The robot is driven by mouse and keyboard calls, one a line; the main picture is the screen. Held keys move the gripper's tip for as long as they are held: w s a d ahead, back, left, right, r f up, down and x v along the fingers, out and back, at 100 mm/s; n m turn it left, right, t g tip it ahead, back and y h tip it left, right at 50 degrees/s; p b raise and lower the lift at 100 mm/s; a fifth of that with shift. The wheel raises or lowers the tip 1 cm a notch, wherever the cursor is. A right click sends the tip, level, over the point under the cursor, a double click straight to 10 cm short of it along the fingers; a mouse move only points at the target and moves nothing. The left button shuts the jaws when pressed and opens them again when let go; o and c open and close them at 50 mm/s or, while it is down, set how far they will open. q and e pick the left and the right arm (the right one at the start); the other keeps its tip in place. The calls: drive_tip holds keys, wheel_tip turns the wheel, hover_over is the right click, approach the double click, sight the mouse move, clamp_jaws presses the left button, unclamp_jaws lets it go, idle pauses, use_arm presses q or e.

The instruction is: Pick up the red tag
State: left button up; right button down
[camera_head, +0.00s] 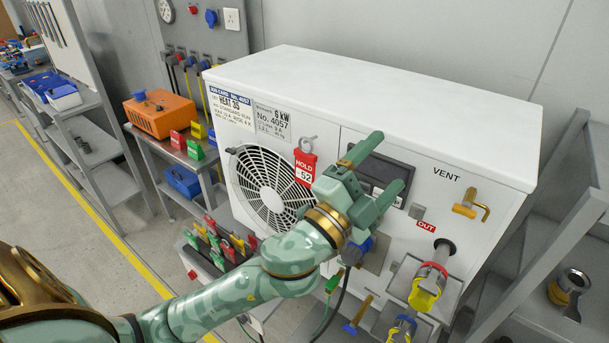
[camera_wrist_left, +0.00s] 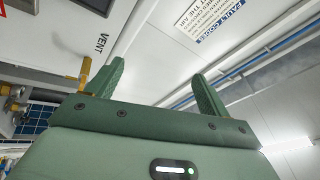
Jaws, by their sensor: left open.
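A red tag (camera_head: 305,167) marked "HOLD" with "52" on a white patch hangs from a grey ring on the front of a white unit (camera_head: 400,95). My left gripper (camera_head: 392,153) is open and empty in front of the unit's dark display, to the right of the tag. The gap between its fingers faces up and right, away from the tag. In the left wrist view the open gripper (camera_wrist_left: 157,70) shows with no tag between its fingers. My right gripper is not in view.
A brass vent handle (camera_head: 470,205) sticks out right of my gripper. A fan grille (camera_head: 268,185) is left of the tag. Below are a blue knob, hoses and a yellow-collared fitting (camera_head: 427,288). Coloured tags, some red, stand on a low rack (camera_head: 215,245) and by an orange case (camera_head: 160,113).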

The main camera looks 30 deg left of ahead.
use_arm(q)
drive_tip(key=s+d+r+m+g+h, duration=0.2)
drive_tip(key=d+r+m+g+h, duration=0.25)
drive_tip(key=m+g+h, duration=0.35)
drive_tip(key=s+d+r+m+g+h, duration=0.25)
drive_tip(key=d+m+h, duration=0.4)
drive_tip(key=m, duration=0.35)
drive_tip(key=m+g+y, duration=0.3)
drive_tip(key=g+y, duration=0.3)
drive_tip(key=y, duration=1.4)
approach(302, 159)
drive_tip(key=x, duration=0.3)
drive_tip(key=b+x, duration=0.1)
drive_tip(key=shift+d+f, duration=0.4)
drive_tip(key=shift+d, duration=0.05)
drive_tip(key=x, duration=0.5)
drive_tip(key=shift+w+a, duration=0.2)
drive_tip(key=shift+a, duration=0.2)
drive_tip(key=c, duration=1.1)
